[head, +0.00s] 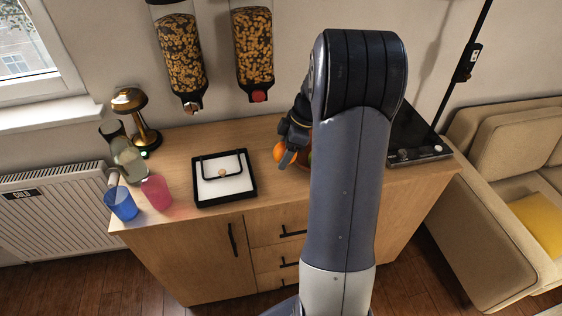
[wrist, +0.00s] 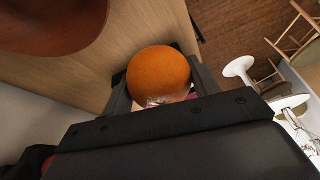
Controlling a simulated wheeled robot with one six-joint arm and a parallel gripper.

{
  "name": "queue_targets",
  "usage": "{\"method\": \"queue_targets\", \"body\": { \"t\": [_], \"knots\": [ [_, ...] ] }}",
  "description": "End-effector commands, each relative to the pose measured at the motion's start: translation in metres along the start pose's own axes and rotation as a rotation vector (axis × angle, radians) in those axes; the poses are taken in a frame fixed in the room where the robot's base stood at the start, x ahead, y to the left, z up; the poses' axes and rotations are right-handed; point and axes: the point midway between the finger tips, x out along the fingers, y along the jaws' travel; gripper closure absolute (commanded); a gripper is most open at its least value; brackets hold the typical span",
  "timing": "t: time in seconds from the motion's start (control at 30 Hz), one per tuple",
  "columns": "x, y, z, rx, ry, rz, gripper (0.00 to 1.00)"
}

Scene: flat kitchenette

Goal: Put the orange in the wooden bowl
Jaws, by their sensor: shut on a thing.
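The orange (wrist: 158,74) is between the fingers of my gripper (wrist: 160,88) in the wrist view, and the gripper is shut on it. In the head view the orange (head: 280,152) shows beside the dark fingers of my gripper (head: 288,157), over the counter's back half. A reddish-brown rounded form, which looks like the wooden bowl (wrist: 50,25), fills the top left corner of the wrist view, apart from the orange in the picture. In the head view my arm hides most of the area where the bowl stands. I cannot tell how high the orange is held.
A black-framed tray (head: 250,190) lies on the wooden counter (head: 180,225). Blue (head: 121,204) and pink (head: 157,193) cups, a glass pitcher (head: 128,160) and a brass lamp (head: 140,115) stand left. A black hob (head: 415,140) is right. Cereal dispensers (head: 254,50) hang above.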

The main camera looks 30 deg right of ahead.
Motion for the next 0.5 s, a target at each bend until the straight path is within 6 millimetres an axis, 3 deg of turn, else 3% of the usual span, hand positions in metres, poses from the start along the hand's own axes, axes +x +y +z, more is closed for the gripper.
{"method": "queue_targets", "body": {
  "t": [0.2,0.5],
  "knots": [
    [-0.034,0.029,0.011,0.002,-0.001,0.001,0.68],
    [-0.056,0.076,0.040,0.002,0.000,-0.001,0.68]
  ]
}}
